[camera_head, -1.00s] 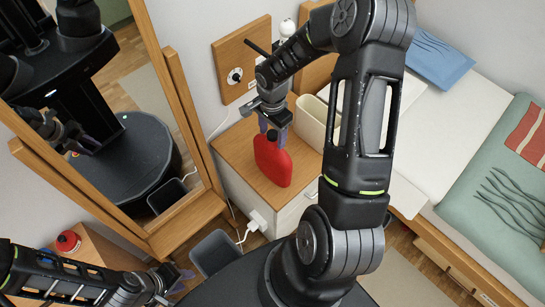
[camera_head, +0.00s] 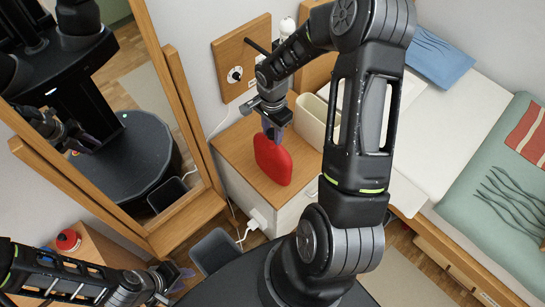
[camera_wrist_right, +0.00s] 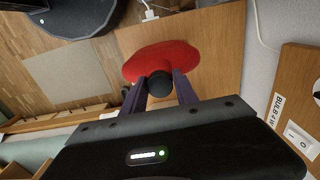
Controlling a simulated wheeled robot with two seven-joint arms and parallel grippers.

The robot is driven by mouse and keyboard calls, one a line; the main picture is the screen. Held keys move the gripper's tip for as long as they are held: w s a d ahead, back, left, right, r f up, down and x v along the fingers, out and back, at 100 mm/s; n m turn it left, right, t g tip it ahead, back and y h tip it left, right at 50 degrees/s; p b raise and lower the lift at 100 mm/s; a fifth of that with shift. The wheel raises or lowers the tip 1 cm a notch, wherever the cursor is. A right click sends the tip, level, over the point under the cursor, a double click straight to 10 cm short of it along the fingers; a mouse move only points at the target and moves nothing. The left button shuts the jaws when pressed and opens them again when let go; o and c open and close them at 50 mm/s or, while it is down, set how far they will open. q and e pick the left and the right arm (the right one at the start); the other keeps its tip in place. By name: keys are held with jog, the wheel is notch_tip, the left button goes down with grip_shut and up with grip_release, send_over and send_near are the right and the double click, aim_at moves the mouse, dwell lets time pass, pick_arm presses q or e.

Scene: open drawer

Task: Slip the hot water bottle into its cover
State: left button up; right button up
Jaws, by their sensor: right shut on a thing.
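The red hot water bottle (camera_head: 272,160) is at the wooden nightstand top, with its neck end up. My right gripper (camera_head: 274,130) is shut on its neck end from above. In the right wrist view the gripper (camera_wrist_right: 160,90) has its two purple fingers on either side of the black cap (camera_wrist_right: 160,84), with the red body (camera_wrist_right: 161,57) beyond. I cannot tell whether the bottle's base touches the wood. A cream open-topped holder (camera_head: 317,120) stands right beside it; I cannot tell whether this is the cover. My left gripper (camera_head: 180,279) is open and empty at the lower left.
The nightstand (camera_head: 235,150) stands between a wood-framed mirror (camera_head: 185,130) and the bed (camera_head: 440,120). A grey bin (camera_head: 214,251) is on the floor in front. A red object (camera_head: 67,240) sits on a wooden surface at the left. A wall panel (camera_head: 240,66) is behind.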

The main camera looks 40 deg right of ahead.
grip_shut()
jog(key=shift+w, duration=0.1)
dwell(0.8)
